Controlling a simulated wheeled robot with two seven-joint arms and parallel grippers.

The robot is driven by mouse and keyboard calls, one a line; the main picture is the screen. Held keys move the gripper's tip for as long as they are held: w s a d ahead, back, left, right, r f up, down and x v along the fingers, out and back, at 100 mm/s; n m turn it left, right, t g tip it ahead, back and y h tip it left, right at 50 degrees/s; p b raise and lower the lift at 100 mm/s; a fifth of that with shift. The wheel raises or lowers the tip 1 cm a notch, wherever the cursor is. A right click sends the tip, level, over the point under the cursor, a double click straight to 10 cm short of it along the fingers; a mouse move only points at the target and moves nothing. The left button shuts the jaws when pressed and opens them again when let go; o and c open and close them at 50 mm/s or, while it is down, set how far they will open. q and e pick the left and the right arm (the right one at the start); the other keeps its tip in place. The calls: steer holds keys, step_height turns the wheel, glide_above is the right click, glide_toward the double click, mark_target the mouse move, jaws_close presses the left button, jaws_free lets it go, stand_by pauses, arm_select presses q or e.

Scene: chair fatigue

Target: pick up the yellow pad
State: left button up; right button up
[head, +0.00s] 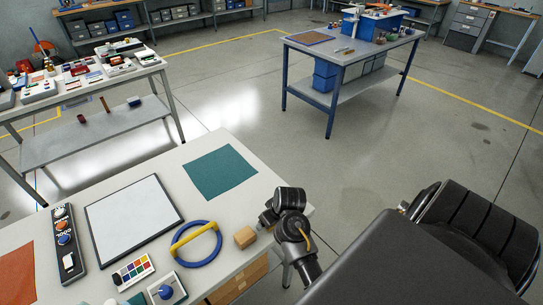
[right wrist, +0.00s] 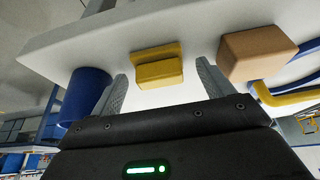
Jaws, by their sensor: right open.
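The yellow pad (right wrist: 158,70) shows in the right wrist view as a small yellow block with a ledge behind it, on the pale table surface. It lies ahead of and between the two fingertips of my right gripper (right wrist: 162,82), which is open and empty. I cannot tell whether either finger touches it. In the head view my right arm reaches the table's right edge, beside the wooden block, and I cannot make out the pad there. My left gripper is in neither view.
A wooden block (head: 245,237) sits close beside my right gripper, with a blue and yellow ring (head: 196,243) to its left. A blue cylinder (right wrist: 85,97) shows in the wrist view. A framed white board (head: 133,215) and a green mat (head: 220,172) lie farther off.

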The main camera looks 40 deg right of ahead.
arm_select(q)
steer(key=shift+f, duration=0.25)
arm_select(e)
steer(key=shift+w+f, duration=0.1)
steer(key=shift+f, duration=0.1)
steer(key=c, duration=1.1)
steer(key=shift+c, duration=0.2)
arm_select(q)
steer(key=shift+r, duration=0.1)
arm_select(e)
steer(key=shift+r+p, duration=0.5)
steer(key=shift+p, duration=0.15)
steer(key=r+p, duration=0.1)
steer(key=p, duration=0.1)
steer(key=r+p, duration=0.2)
steer(key=a+r+p, duration=0.1)
steer(key=shift+s+r+p, duration=0.25)
steer(key=shift+s+p, duration=0.15)
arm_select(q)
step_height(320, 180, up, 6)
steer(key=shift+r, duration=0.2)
arm_select(e)
steer(key=s+a+r, duration=0.7)
steer(key=s+a, duration=0.1)
steer(key=a, duration=0.1)
steer(key=shift+s+a+r, duration=0.15)
steer(key=shift+a+r, duration=0.1)
steer(key=shift+a, duration=0.05)
